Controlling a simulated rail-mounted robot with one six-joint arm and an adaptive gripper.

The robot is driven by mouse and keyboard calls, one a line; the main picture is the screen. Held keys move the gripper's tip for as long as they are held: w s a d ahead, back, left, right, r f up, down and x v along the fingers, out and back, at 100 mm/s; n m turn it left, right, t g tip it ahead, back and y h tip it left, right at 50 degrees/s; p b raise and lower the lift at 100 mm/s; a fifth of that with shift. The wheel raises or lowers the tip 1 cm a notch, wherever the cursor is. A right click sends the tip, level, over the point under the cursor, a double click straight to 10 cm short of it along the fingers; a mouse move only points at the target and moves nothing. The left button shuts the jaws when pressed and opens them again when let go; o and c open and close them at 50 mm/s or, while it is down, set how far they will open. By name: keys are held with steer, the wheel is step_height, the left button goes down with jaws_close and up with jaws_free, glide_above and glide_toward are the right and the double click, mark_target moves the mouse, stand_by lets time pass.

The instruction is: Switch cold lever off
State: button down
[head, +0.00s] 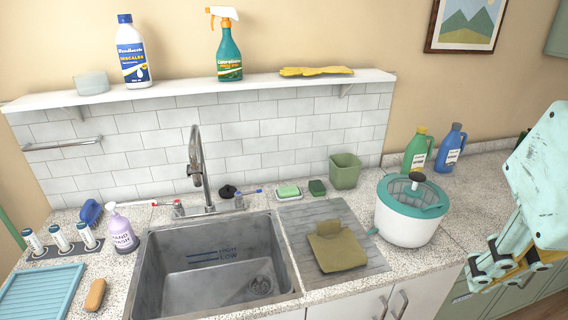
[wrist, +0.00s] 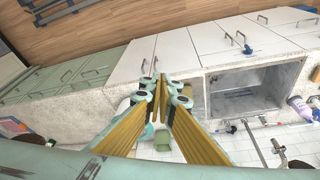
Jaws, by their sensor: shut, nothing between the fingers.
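The tall grey faucet (head: 197,165) stands behind the sink (head: 215,270) in the head view. To the right of its base is the blue-tipped cold lever (head: 257,191), pointing right. To its left is the red-tipped hot lever (head: 156,203), pointing left. Whether water runs is too small to tell. My gripper (head: 497,268) is at the far right of the head view, well away from the levers. Its fingers meet in the wrist view (wrist: 157,82), shut and empty. The wrist view also shows the sink (wrist: 243,90) in the right half.
A white-and-teal spinner pot (head: 407,222) stands between my gripper and the faucet. A shelf (head: 210,88) with bottles hangs above. Room above the sink is free.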

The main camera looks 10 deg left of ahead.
mark_target(249, 193)
steer(key=w+a+p, duration=0.1)
steer(key=w+a, duration=0.4)
steer(key=w, duration=0.5)
steer(key=w+a+n+p, duration=0.15)
steer(key=w+a, duration=0.35)
steer(key=w, duration=0.5)
steer(key=w+a+p, duration=0.1)
steer(key=w+a, duration=0.4)
steer(key=w, duration=0.6)
steer(key=w+a+f+p, duration=0.1)
steer(key=w+a+f, duration=0.5)
steer(key=a, duration=0.3)
steer(key=w+a+f+n+p, duration=0.1)
steer(key=w+a+f, duration=0.4)
steer(key=a+f, duration=0.3)
steer(key=w+a+f+y+p, duration=0.1)
steer(key=w+a+f+p, duration=0.1)
steer(key=w+a+f, duration=0.4)
steer(key=a+f, duration=0.1)
steer(key=a, duration=0.4)
steer(key=shift+w+a+f+n+g, duration=0.2)
steer(key=shift+w+a+n+g, duration=0.1)
steer(key=shift+n+g, duration=0.1)
steer(key=shift+f, duration=0.1)
